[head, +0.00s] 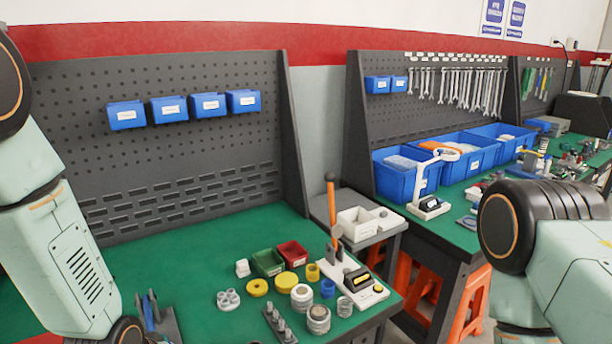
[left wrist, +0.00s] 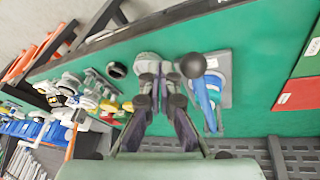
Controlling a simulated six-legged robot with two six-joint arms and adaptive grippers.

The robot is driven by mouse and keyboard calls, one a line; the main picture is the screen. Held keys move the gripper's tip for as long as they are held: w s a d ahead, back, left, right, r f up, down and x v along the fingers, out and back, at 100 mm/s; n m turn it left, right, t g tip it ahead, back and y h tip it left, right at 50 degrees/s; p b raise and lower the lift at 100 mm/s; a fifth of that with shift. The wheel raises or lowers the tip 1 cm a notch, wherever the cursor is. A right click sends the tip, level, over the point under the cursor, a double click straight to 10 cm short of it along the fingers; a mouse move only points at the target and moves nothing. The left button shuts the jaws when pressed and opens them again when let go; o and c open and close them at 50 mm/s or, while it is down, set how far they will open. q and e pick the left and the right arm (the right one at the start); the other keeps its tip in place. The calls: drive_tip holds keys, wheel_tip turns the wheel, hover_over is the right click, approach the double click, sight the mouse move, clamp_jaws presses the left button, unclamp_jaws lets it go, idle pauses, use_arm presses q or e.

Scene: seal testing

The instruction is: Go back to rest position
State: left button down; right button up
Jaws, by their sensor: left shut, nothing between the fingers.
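My left arm comes in from the left in the head view, and its lower end drops out at the bottom edge. The gripper itself is hidden there. In the left wrist view my left gripper (left wrist: 160,78) is shut and empty, with its fingertips together over the green tabletop (left wrist: 250,85).
The green bench (head: 185,255) carries a green bin (head: 268,263), a red bin (head: 291,254), round yellow parts (head: 257,287), metal cylinders (head: 318,319) and a white device (head: 365,290). A dark pegboard (head: 180,190) stands behind. The bench's left middle is clear.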

use_arm(q)
drive_tip(key=s+f+m+g+y+b, duration=0.1)
drive_tip(key=s+f+g+b, duration=0.3)
drive_tip(key=s+f+b, duration=0.7)
drive_tip(key=s+f, duration=1.3)
